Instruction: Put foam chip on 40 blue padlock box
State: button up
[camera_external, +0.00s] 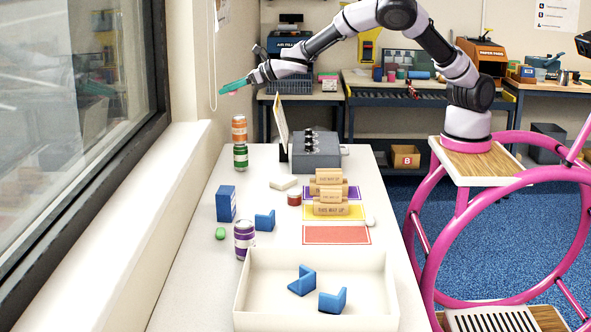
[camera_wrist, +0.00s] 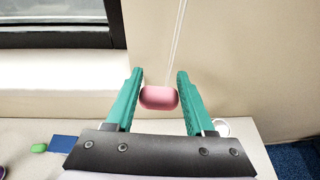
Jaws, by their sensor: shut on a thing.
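My gripper (camera_external: 236,87) is raised high over the far left of the white table, by the window wall. Its teal fingers (camera_wrist: 159,76) are shut on a pink rounded foam chip (camera_wrist: 159,97) in the wrist view. A blue box (camera_external: 226,204) stands upright at the table's left side, well below and nearer the camera than my gripper. Its top shows in the wrist view (camera_wrist: 62,143). No padlock mark or number is readable on it.
A green chip (camera_external: 220,233), a purple can (camera_external: 244,240) and a blue corner piece (camera_external: 264,220) stand near the blue box. Orange (camera_external: 239,129) and green (camera_external: 240,157) cans stand stacked at the back left. A white tray (camera_external: 315,324) is in front. A grey machine (camera_external: 316,152) is behind.

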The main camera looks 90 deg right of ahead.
jog(key=w+a+f+n+y, duration=0.2)
jog(key=a+n+y, duration=0.25)
jog(key=a, duration=0.65)
jog(key=n+g+y, duration=0.4)
jog(key=n+y, duration=0.2)
send_over(222, 191)
jog(key=shift+m, duration=0.25)
notch_tip(222, 191, down, 16)
jog(key=shift+r, duration=0.15)
jog(key=shift+f, duration=2.35)
jog(key=shift+f, duration=0.1)
jog(key=o, duration=1.3)
